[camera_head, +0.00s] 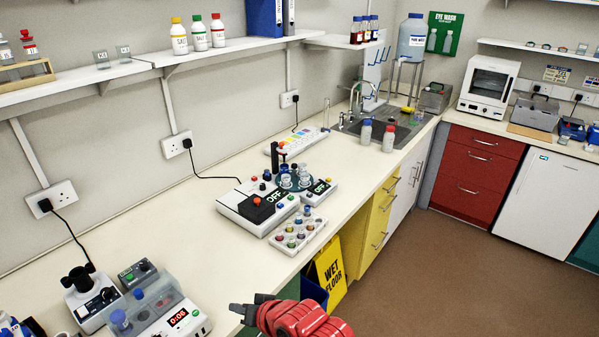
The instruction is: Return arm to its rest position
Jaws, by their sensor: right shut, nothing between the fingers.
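My right arm (300,318) is red and comes in at the bottom middle. Its dark gripper (242,311) points left, at the front edge of the cream bench (190,235). The gripper is shut and holds nothing. It is just right of a device with a red 0:06 display (178,317), apart from it as far as I can tell. My left gripper is out of view.
A white device marked OFF (250,207) and a tray of coloured-cap vials (298,233) stand mid-bench. A yellow wet floor sign (330,272) stands below the front edge. Bare bench lies between the two devices. Open floor (450,275) is at right.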

